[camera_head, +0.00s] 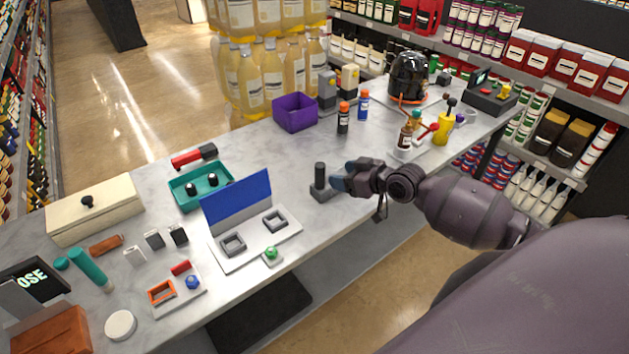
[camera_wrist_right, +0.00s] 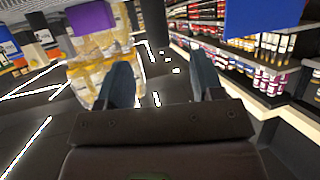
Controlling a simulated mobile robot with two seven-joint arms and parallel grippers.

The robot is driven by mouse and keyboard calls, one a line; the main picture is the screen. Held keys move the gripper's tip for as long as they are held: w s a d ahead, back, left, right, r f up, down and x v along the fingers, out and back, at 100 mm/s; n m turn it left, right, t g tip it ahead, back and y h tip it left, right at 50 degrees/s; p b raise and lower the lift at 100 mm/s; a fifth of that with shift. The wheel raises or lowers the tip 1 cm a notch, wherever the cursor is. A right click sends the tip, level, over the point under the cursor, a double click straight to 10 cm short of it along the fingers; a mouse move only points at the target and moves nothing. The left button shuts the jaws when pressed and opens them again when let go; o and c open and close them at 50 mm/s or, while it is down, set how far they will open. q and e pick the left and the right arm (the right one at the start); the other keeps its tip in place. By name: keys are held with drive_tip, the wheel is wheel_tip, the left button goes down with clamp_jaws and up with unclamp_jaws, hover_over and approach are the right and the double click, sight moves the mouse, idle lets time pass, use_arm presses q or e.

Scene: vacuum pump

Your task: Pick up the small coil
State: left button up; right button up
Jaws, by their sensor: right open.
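I cannot tell for sure which thing is the small coil. Two dark square rings, one at left (camera_head: 232,243) and one at right (camera_head: 274,220), lie on a white board with a raised blue panel (camera_head: 236,197). An orange square frame (camera_head: 161,292) lies on a small white plate nearer the front. My right gripper (camera_head: 341,182) is above the table's right part, beside a dark grey block with an upright post (camera_head: 320,182). In the wrist view its two fingers (camera_wrist_right: 160,80) stand apart with nothing between them. My left gripper is out of view.
A teal tray (camera_head: 178,197) with dark knobs, a cream box (camera_head: 95,215) and a purple bin (camera_head: 294,119) stand on the grey table. Bottles and a black glossy pump (camera_head: 408,77) stand at the far right.

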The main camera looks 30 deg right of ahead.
sight(316, 169)
drive_tip(key=shift+x, duration=5.2)
drive_tip(key=shift+w+d, duration=0.1)
drive_tip(key=shift+d, duration=0.1)
drive_tip(key=shift+r, duration=0.1)
clamp_jaws()
